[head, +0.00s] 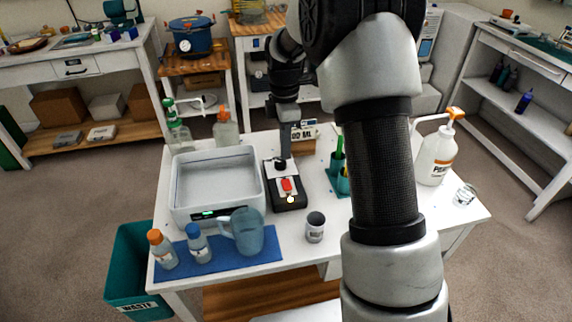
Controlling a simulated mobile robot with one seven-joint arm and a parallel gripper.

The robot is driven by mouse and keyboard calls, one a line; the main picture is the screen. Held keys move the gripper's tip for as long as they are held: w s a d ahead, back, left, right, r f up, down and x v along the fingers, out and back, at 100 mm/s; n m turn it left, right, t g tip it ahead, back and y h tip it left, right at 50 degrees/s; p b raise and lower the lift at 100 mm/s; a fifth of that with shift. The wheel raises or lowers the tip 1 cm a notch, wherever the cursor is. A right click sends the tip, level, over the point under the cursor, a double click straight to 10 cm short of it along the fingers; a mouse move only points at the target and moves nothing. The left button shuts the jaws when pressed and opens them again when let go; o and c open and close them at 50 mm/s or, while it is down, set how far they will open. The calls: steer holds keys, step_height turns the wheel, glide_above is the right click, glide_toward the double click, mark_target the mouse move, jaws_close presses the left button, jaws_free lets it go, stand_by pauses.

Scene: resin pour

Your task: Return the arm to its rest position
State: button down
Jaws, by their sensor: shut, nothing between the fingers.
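My arm reaches forward over the white table (300,262), filling the centre right of the head view, and bends down at its far end. My gripper (284,157) points down, shut and empty, just above or at the back of a small black device (288,202) with a red switch (287,185) and a lit yellow spot. I cannot tell whether the fingertips touch the device. My arm hides part of the table's right half.
A grey-white basin (217,219) stands left of the device. A blue mat (190,266) holds two bottles and a blue jug (247,232). A small jar (315,227), teal holder (338,182) and pump bottle (437,155) stand rightward. A waste bin (125,262) is at the left.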

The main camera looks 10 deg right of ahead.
steer(key=s+r+m+t+p, duration=0.1)
steer(key=s+r+m+p, duration=0.25)
steer(key=r, duration=1.25)
steer(key=s+r+m+t+p, duration=0.1)
steer(key=s+r+m, duration=0.3)
steer(key=s, duration=0.4)
steer(key=s+r+m+t+p, duration=0.2)
steer(key=s+m, duration=0.3)
steer(key=s, duration=0.3)
steer(key=s+r+m+t+p, duration=0.2)
steer(key=s+r+m+p, duration=0.2)
steer(key=s, duration=0.4)
steer(key=shift+s+r+m, duration=0.25)
steer(key=shift+r+m, duration=0.5)
steer(key=shift+r, duration=0.05)
